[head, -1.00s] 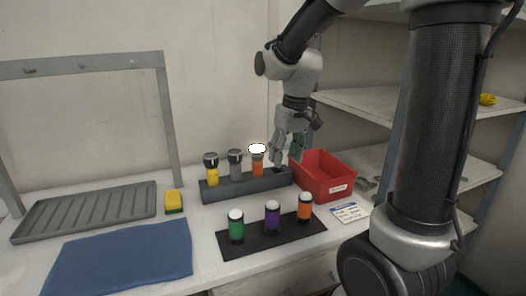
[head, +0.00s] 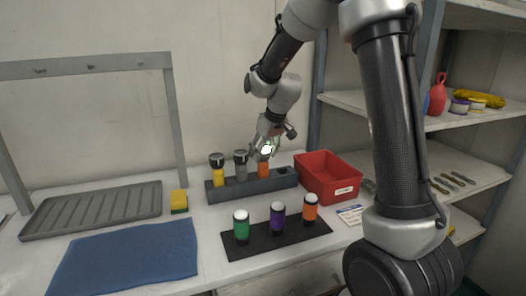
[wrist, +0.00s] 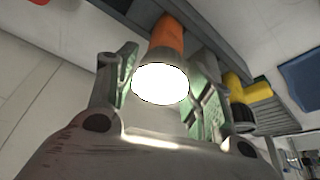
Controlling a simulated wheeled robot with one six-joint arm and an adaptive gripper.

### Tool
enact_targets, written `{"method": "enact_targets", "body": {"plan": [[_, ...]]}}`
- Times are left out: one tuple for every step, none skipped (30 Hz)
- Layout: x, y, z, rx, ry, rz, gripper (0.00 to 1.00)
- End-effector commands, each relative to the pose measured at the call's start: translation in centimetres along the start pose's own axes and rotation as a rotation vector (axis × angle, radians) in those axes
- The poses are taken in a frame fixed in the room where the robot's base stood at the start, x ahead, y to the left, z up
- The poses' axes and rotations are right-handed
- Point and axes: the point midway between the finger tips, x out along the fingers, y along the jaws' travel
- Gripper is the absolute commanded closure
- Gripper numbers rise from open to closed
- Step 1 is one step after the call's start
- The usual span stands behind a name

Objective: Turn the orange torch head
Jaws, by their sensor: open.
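The orange torch (head: 263,168) stands upright in the dark grey rack (head: 226,190), at the right of a yellow torch (head: 217,172) and a grey torch (head: 240,165). Its head glows bright white (head: 267,150). My gripper (head: 266,143) is at the torch head, coming down from above. In the wrist view, the glowing head (wrist: 160,83) lies between the open fingers (wrist: 160,90), with the orange body (wrist: 168,38) beyond it. I cannot tell whether either finger touches the head.
A red bin (head: 330,179) stands just right of the rack. In front, a black mat (head: 262,242) holds green, purple and orange capped cylinders. A blue cloth (head: 128,262), a grey tray (head: 92,210) and a yellow sponge (head: 179,201) are at the left. Shelves (head: 450,120) stand at the right.

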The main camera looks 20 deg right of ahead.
Motion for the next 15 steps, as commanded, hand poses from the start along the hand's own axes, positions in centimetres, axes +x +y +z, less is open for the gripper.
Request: {"method": "enact_targets", "body": {"plan": [[0.02,-0.01,-0.01,0.000,0.000,0.000,0.48],[0.02,-0.01,-0.01,0.000,0.000,0.000,0.48],[0.00,0.00,-0.01,0.000,0.000,0.000,0.48],[0.00,0.00,-0.01,0.000,0.000,0.000,0.48],[0.00,0.00,-0.01,0.000,0.000,0.000,0.48],[-0.01,0.00,-0.01,0.000,0.000,0.000,0.52],[-0.01,0.00,-0.01,0.000,0.000,0.000,0.57],[-0.02,0.00,-0.01,0.000,0.000,0.000,0.63],[-0.02,0.00,-0.01,0.000,0.000,0.000,0.70],[-0.02,0.00,-0.01,0.000,0.000,0.000,0.76],[-0.02,0.00,-0.01,0.000,0.000,0.000,0.81],[-0.02,0.00,-0.01,0.000,0.000,0.000,0.82],[-0.03,0.00,-0.01,0.000,0.000,0.000,0.82],[-0.03,0.00,-0.01,0.001,0.000,0.001,0.82],[-0.03,-0.01,0.00,0.005,0.000,0.002,0.82]]}}
